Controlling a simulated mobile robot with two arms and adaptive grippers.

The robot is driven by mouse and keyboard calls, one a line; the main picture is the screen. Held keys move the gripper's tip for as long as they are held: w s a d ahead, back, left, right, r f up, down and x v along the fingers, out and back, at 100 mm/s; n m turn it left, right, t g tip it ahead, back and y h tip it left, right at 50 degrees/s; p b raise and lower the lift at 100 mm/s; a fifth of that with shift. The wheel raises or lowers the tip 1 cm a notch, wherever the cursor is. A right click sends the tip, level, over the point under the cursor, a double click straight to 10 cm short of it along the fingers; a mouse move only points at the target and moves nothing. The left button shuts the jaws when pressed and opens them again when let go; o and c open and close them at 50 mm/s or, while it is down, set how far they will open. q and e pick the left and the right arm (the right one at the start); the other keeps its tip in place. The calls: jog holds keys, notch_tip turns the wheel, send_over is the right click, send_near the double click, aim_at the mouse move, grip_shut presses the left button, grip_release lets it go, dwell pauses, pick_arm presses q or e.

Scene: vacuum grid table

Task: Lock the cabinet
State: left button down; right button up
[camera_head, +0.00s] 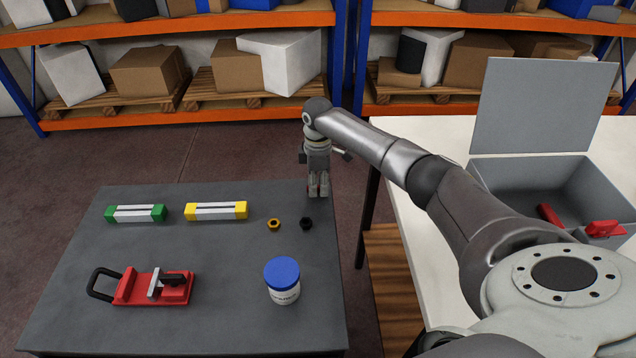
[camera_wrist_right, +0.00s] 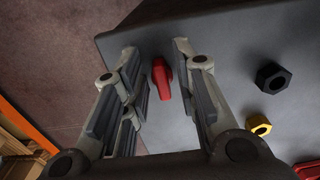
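My right gripper (camera_head: 318,192) points down at the dark grey table's far right corner. In the right wrist view its fingers (camera_wrist_right: 165,75) are spread apart. A small red piece (camera_wrist_right: 162,78) on the tabletop lies between them, with a gap on each side; fingers mostly hide it in the head view. A grey box with a raised lid (camera_head: 540,105), perhaps the cabinet, stands open on the white table. It holds red parts (camera_head: 549,214). A red block with a black loop and grey latch (camera_head: 153,287) lies front left on the dark table. My left gripper is out of view.
The dark table (camera_head: 215,330) holds a green-ended bar (camera_head: 135,213), a yellow-ended bar (camera_head: 216,211), a yellow nut (camera_head: 274,224), a black nut (camera_head: 306,223) and a blue-lidded jar (camera_head: 282,281). The white table (camera_head: 425,135) is on the right. Loaded shelves (camera_head: 230,104) stand behind.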

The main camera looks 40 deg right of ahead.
grip_shut()
